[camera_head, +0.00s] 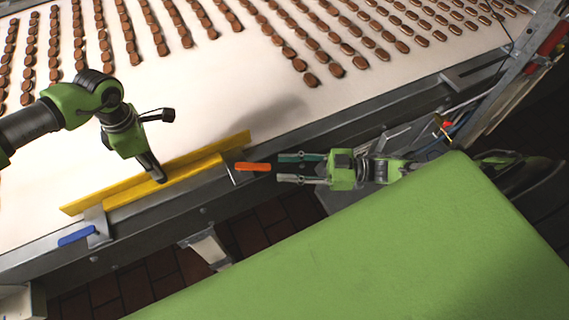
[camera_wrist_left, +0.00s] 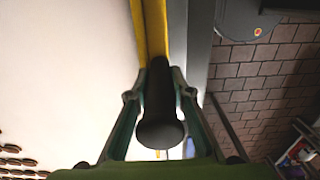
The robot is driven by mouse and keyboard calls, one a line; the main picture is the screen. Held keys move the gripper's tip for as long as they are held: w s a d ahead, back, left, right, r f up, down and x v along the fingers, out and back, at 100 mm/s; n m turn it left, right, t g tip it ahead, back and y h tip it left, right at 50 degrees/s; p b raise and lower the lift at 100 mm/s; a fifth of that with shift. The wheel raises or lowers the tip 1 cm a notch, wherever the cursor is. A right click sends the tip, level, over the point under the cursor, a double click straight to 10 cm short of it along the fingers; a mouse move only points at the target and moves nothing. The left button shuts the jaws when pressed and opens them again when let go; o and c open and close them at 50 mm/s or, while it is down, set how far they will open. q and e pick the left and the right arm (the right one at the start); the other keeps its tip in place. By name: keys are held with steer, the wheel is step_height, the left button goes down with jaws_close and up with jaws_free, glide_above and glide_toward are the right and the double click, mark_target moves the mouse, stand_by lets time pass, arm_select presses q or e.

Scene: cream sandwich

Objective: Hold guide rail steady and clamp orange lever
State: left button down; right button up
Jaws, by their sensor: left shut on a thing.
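The yellow guide rail (camera_head: 190,160) lies along the near edge of the pale conveyor. My left gripper (camera_head: 158,178) reaches down onto it from above. In the left wrist view, its teal fingers (camera_wrist_left: 158,90) are closed around a black handle (camera_wrist_left: 160,105) standing in line with the yellow rail (camera_wrist_left: 153,30); the contact at the rail is partly hidden. The orange lever (camera_head: 252,167) lies flat by the rail's right end. My right gripper (camera_head: 278,169) is open and empty, its fingers pointing left. Its tips are just right of the lever's free end, apart from it.
A blue lever (camera_head: 76,236) sits on a bracket at the rail's left end. The conveyor (camera_head: 40,190) carries several rows of brown sandwich cookies (camera_head: 310,80) towards the back. A large green surface (camera_head: 400,250) fills the lower right. Brick-like floor (camera_head: 262,222) shows below the conveyor's edge.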

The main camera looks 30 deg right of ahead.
steer(key=c, duration=0.5)
steer(key=shift+a+r, duration=0.1)
steer(key=shift+a, duration=0.15)
jaws_close()
steer(key=s+a+r+n+t+h, duration=0.2)
steer(key=s+a+n+t, duration=0.35)
steer(key=a, duration=0.65)
steer(key=s+d+t+h, duration=0.2)
steer(key=s+t+h, duration=0.1)
steer(key=s+h, duration=0.1)
steer(key=n+h, duration=0.4)
steer(key=h, duration=0.1)
glide_toward(254, 170)
steer(key=w+a, duration=0.2)
steer(key=a, duration=0.1)
steer(key=shift+w+d+f+m, duration=0.15)
steer(key=shift+w+d, duration=0.25)
steer(key=shift+w, duration=0.2)
steer(key=shift+w+d+r+m, duration=0.1)
steer(key=shift+w+d, duration=0.25)
steer(key=shift+w, duration=0.25)
steer(key=shift+w+d, duration=0.25)
steer(key=shift+w, duration=0.1)
